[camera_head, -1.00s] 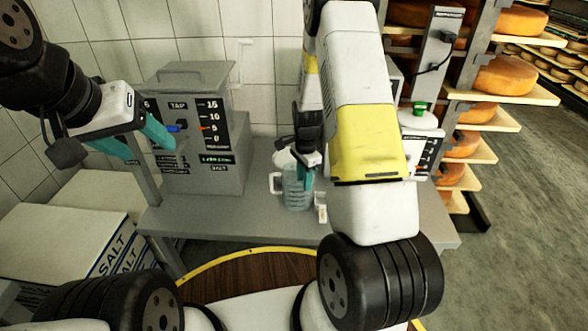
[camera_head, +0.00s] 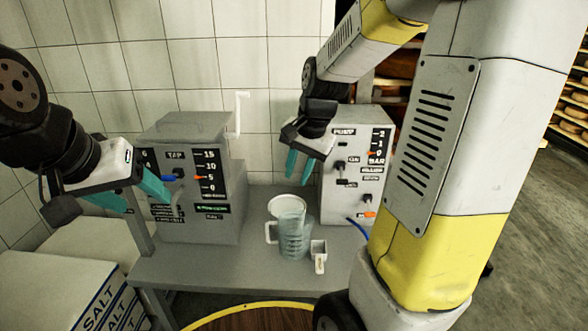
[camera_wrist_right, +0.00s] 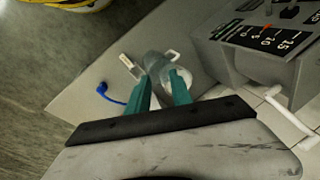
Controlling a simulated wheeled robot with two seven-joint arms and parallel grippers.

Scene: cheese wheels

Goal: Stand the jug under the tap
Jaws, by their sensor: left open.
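The clear bluish jug (camera_head: 292,238) stands upright on the grey table, its handle to the left, to the right of the tap unit. The grey tap unit (camera_head: 190,228) has a TAP label, a blue lever (camera_head: 168,178) and a spout low on its front. My right gripper (camera_head: 306,160) is open and empty above the jug, clear of it. In the right wrist view the jug (camera_wrist_right: 157,66) shows beyond the parted teal fingers (camera_wrist_right: 162,88). My left gripper (camera_head: 133,194) is open just left of the tap unit's front, with a fingertip near the blue lever.
The pump unit (camera_head: 343,190) with a blue hose stands at the right. Salt boxes (camera_head: 65,285) are at the left. The table (camera_head: 215,270) before the tap is clear.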

